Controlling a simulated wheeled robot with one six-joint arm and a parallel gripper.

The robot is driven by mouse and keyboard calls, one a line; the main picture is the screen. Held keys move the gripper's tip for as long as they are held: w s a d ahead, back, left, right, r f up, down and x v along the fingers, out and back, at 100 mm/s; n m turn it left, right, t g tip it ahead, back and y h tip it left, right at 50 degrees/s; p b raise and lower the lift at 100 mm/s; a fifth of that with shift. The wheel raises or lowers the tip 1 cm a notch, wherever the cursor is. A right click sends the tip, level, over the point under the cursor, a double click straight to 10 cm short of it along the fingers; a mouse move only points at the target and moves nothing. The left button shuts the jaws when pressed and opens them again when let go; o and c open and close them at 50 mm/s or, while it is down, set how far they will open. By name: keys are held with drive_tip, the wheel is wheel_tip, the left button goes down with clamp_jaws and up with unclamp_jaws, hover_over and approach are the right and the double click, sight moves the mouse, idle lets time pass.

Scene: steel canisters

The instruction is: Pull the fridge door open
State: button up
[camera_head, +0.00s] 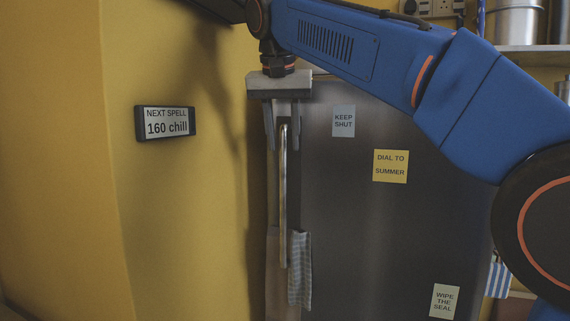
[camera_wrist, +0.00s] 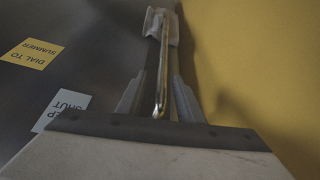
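The fridge door (camera_head: 365,220) is a dark steel panel and looks closed. Its long vertical brass-coloured handle (camera_head: 283,205) is near the door's left edge, and it also shows in the wrist view (camera_wrist: 165,65). A checked cloth (camera_head: 299,268) hangs at the handle's lower part. My gripper (camera_head: 283,146) points down at the handle's upper end. Its two fingers are apart, one on each side of the bar. In the wrist view the handle runs between the open fingers (camera_wrist: 160,82) with gaps visible on both sides.
Notes reading "KEEP SHUT" (camera_head: 343,121), "DIAL TO SUMMER" (camera_head: 390,166) and "WIPE THE SEAL" (camera_head: 444,301) are on the door. A yellow wall (camera_head: 190,220) with a "NEXT SPELL 160 chill" display (camera_head: 166,123) stands close at left. A shelf (camera_head: 535,60) with steel canisters is at upper right.

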sight(282, 155)
drive_tip(key=shift+a+r, duration=0.1)
drive_tip(key=shift+a, duration=0.15)
drive_tip(key=shift+w, duration=0.1)
drive_tip(key=shift+x, duration=3.7)
clamp_jaws()
